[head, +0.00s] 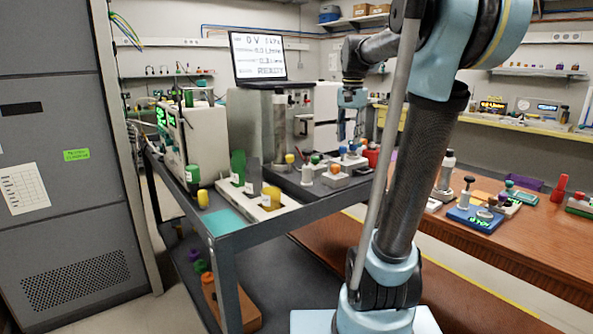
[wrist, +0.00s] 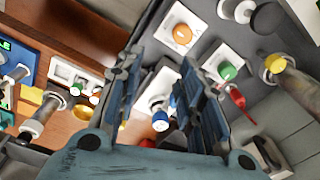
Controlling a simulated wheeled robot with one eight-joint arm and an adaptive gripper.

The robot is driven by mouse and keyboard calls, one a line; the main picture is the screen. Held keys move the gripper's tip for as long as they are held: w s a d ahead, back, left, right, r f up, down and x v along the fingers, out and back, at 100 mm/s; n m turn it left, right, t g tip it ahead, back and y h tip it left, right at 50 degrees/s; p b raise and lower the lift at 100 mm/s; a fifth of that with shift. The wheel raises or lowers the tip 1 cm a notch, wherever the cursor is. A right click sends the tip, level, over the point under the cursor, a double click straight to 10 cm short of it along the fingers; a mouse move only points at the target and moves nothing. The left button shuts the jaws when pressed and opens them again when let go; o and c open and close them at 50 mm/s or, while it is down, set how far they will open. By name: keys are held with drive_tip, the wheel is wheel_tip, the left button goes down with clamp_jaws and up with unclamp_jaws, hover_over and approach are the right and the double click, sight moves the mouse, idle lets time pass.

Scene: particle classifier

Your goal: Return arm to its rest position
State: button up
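My arm stands in the right half of the head view, bent over at the top. My gripper (head: 350,130) hangs fingers down above the far right part of the grey cart (head: 262,232). In the wrist view my gripper (wrist: 158,75) has its two fingers well apart, with nothing held between them. A blue knob on a white base (wrist: 160,118) shows between the fingers, lower down and apart from them. The lower part of my arm hides some of the cart's right end in the head view.
A brown table (head: 530,235) with small devices stands to the right. A tall grey cabinet (head: 50,150) is at the left. Space above the cart's front is free.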

drive_tip(key=s+f+n+t, duration=0.1)
drive_tip(key=s+f+n, duration=0.5)
drive_tip(key=s+f, duration=1.9)
wheel_tip(320, 180, down, 2)
drive_tip(key=shift+n+t, duration=0.3)
drive_tip(key=shift+n, duration=0.1)
drive_tip(key=shift+d, duration=0.1)
drive_tip(key=shift+w+f, duration=0.2)
drive_tip(key=shift+w, duration=0.2)
